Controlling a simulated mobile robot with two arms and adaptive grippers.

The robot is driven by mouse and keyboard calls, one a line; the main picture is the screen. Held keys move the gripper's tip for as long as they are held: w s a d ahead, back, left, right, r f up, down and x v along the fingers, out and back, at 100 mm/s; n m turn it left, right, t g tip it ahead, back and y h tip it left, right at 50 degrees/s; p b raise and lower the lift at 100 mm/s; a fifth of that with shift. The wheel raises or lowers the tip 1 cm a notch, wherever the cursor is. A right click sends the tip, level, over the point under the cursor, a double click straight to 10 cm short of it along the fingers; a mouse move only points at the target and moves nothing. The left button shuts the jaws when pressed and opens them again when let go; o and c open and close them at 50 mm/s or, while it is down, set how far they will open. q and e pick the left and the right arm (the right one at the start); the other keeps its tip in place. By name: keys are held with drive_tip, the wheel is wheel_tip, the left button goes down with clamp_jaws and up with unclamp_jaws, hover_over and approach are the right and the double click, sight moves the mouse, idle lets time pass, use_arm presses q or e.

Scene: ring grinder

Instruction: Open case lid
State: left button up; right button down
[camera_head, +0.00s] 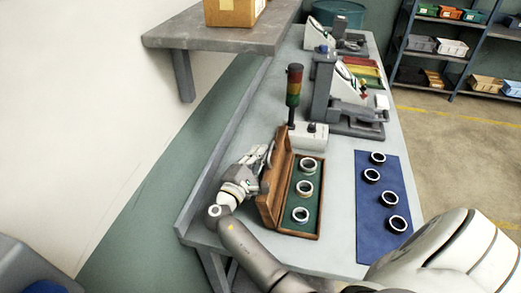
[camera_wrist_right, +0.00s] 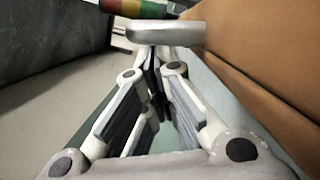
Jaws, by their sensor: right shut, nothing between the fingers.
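The wooden case (camera_head: 318,222) sits on the bench with its green-lined inside showing and three rings in it. Its brown lid (camera_head: 279,175) is open and stands roughly upright along the case's left side. My right gripper (camera_head: 268,151) is on the left, outer side of the lid, near the lid's far end. In the wrist view the right gripper (camera_wrist_right: 154,68) is shut and empty, with the brown lid surface (camera_wrist_right: 245,65) close on the right. I cannot tell whether they touch. My left gripper is not in view.
A signal tower (camera_head: 294,88) and small control box stand just beyond the case. A blue mat (camera_head: 372,226) with several rings lies to its right. Press-like machines (camera_head: 345,105) stand farther back. A shelf (camera_head: 215,38) overhangs on the left. Bare bench separates case and mat.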

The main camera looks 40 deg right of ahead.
sight(276, 159)
drive_tip(key=shift+s+d+r+m+g+y+b, duration=0.15)
drive_tip(key=shift+s+d+r+m, duration=0.35)
drive_tip(key=shift+s+m, duration=0.3)
drive_tip(key=shift+s+d+r+m+g+y+b, duration=0.1)
drive_tip(key=shift+s+d+r+m, duration=0.25)
drive_tip(key=shift+s+d+m, duration=0.4)
drive_tip(key=shift+s+d+r+m+g+y+b, duration=0.15)
drive_tip(key=shift+s+d+r+m, duration=0.3)
drive_tip(key=shift+s+m, duration=0.3)
drive_tip(key=shift+w, duration=0.1)
drive_tip(key=shift+a, duration=0.1)
